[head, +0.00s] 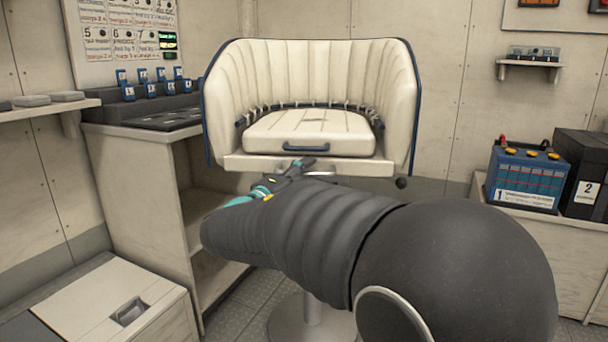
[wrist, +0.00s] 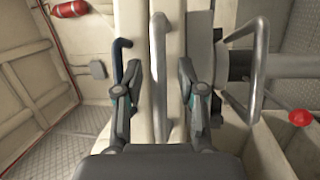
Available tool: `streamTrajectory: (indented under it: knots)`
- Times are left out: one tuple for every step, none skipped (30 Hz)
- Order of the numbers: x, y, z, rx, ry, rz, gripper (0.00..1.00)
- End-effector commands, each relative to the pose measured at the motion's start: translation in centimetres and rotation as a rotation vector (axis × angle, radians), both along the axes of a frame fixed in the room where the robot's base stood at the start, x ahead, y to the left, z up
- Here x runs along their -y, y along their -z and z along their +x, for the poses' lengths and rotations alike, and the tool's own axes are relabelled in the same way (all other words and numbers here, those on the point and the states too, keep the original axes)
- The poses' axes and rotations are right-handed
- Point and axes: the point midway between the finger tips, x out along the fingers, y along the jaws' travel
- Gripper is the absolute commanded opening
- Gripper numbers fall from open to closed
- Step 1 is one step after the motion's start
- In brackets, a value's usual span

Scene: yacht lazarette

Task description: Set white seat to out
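The white seat (head: 310,130) has a ribbed curved back with blue edging and stands on a round pedestal (head: 312,318). A blue handle (head: 306,148) is on the front of its cushion. My gripper (head: 304,168) is at the seat's front edge, just below that handle. In the wrist view my gripper (wrist: 160,72) has its fingers apart, one on each side of a pale bar handle (wrist: 158,45) on the seat front. I cannot tell whether either finger touches it. The blue handle (wrist: 122,58) lies beside the left finger. My arm hides the lower seat front and part of the pedestal.
A grey bent handle (wrist: 263,62) and a red knob (wrist: 301,117) show right of my gripper in the wrist view. An open shelf cabinet (head: 140,165) stands close at left. A blue battery (head: 523,178) sits on the right bench. A low locker (head: 115,300) is front left.

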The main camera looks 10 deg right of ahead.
Motion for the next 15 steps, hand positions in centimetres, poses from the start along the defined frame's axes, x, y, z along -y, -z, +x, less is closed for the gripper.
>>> streamTrajectory:
  knots:
    - [0.0, 0.0, 0.0, 0.000, 0.000, 0.000, 0.39]
    - [0.0, 0.0, 0.0, 0.000, 0.000, 0.000, 0.39]
    - [0.0, 0.0, 0.0, 0.000, 0.000, 0.000, 0.39]
    - [-0.1, 0.0, -0.1, 0.000, 0.000, 0.000, 0.39]
    - [-0.2, 0.0, -0.1, 0.001, -0.001, 0.000, 0.39]
    - [-0.4, 0.0, -0.3, 0.001, -0.002, 0.000, 0.39]
    - [-0.7, 0.1, -0.4, 0.001, -0.003, 0.000, 0.39]
    - [-0.9, 0.1, -0.6, 0.001, -0.004, 0.000, 0.39]
    - [-1.3, 0.2, -1.0, 0.001, -0.004, 0.001, 0.39]
    - [-1.6, 0.3, -1.3, 0.001, -0.004, 0.001, 0.39]
    - [-2.1, 0.4, -1.6, 0.000, -0.005, 0.000, 0.39]
    - [-2.6, 0.5, -2.2, 0.000, -0.005, 0.000, 0.39]
    - [-3.1, 0.6, -2.5, 0.000, -0.006, 0.000, 0.39]
    - [-3.6, 0.7, -2.9, 0.000, -0.007, 0.000, 0.39]
    - [-4.2, 0.9, -3.5, 0.000, -0.006, 0.000, 0.39]
